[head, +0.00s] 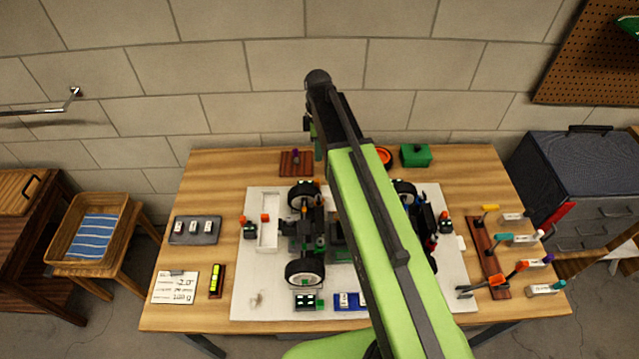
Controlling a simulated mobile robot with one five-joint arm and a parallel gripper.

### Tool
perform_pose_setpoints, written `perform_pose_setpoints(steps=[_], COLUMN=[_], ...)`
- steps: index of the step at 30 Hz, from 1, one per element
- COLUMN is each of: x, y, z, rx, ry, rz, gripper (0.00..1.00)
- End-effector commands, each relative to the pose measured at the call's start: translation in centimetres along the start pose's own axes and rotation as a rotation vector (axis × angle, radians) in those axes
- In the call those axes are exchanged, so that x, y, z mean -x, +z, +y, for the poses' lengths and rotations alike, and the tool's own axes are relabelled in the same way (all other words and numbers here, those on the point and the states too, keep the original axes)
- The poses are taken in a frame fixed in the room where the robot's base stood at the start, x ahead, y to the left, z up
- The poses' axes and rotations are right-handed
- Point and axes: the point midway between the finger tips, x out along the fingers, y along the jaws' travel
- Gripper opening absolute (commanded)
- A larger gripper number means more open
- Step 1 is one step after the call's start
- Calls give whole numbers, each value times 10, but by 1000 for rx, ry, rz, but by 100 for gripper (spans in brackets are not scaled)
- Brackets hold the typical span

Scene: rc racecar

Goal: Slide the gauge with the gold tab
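No gold tab can be made out clearly in the head view. A narrow dark holder with a yellow-green bar (216,280) lies at the left front of the table, beside a white note card. It may be a gauge, but I cannot tell. A white U-shaped tray or frame (268,228) lies on the pale mat, left of the car. The green and black racecar (305,240) stands mid-mat, partly hidden by my arm. My green and black arm reaches up across the middle. Its far end is above the table's back edge, and my gripper's fingers cannot be made out.
The wooden table (230,170) stands against a block wall. A dark tray with several white pieces (195,229) is at left, a tool rack (486,250) and orange-handled pliers (484,285) at right. A green box (415,155) is at the back. Bare wood shows at back left.

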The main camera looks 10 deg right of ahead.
Motion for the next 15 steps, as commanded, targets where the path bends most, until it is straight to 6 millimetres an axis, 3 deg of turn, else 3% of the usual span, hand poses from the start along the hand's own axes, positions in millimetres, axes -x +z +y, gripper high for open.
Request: perform_pose_setpoints(steps=[8,15], x=[-30,-81], y=[1,1], z=[-1,-1], rx=[-3,-5], ry=[0,1], rz=[0,0], gripper=[38,38])
